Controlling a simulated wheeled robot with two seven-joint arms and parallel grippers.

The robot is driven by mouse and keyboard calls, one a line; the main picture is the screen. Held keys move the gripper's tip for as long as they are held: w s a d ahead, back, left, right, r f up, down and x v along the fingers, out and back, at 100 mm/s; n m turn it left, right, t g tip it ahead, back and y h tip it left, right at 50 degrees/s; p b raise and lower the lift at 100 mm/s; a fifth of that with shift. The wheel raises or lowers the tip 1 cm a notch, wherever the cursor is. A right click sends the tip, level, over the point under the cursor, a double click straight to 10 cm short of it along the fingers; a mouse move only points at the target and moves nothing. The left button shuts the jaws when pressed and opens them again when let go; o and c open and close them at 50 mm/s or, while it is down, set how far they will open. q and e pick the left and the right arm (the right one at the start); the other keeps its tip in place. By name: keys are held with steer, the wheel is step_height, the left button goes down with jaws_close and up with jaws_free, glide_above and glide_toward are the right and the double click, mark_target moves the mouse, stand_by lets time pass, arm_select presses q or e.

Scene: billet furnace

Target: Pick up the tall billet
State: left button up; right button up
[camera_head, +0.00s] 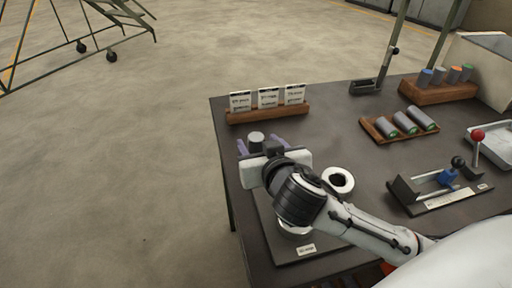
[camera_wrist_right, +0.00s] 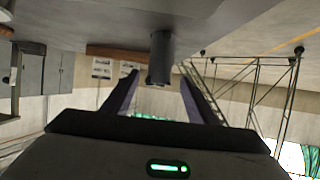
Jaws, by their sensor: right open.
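A grey upright cylinder, the tall billet (camera_head: 256,136), stands near the left edge of the dark table, in front of the card holder. In the right wrist view, which looks upside down, the tall billet (camera_wrist_right: 160,60) shows between and around the tips of my fingers. My right gripper (camera_head: 257,147) is open, with one purple finger to each side of the billet; it also shows in the wrist view (camera_wrist_right: 158,95). I see no clear contact, and the gripper body hides the billet's lower part in the head view. My left gripper is not in view.
A wooden holder (camera_head: 268,114) with white cards stands just behind. A white ring (camera_head: 338,180) and a dark plate (camera_head: 293,247) lie near my right arm. A wooden tray (camera_head: 371,131) of lying cylinders, a rack (camera_head: 437,93) and a blue clamp fixture (camera_head: 440,188) are to the right.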

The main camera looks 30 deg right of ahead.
mark_target(257, 139)
steer(key=x, duration=0.3)
steer(key=shift+w+d+f, duration=0.1)
steer(key=shift+w+d, duration=0.1)
steer(key=shift+w, duration=0.05)
jaws_close()
steer(key=shift+r, duration=0.25)
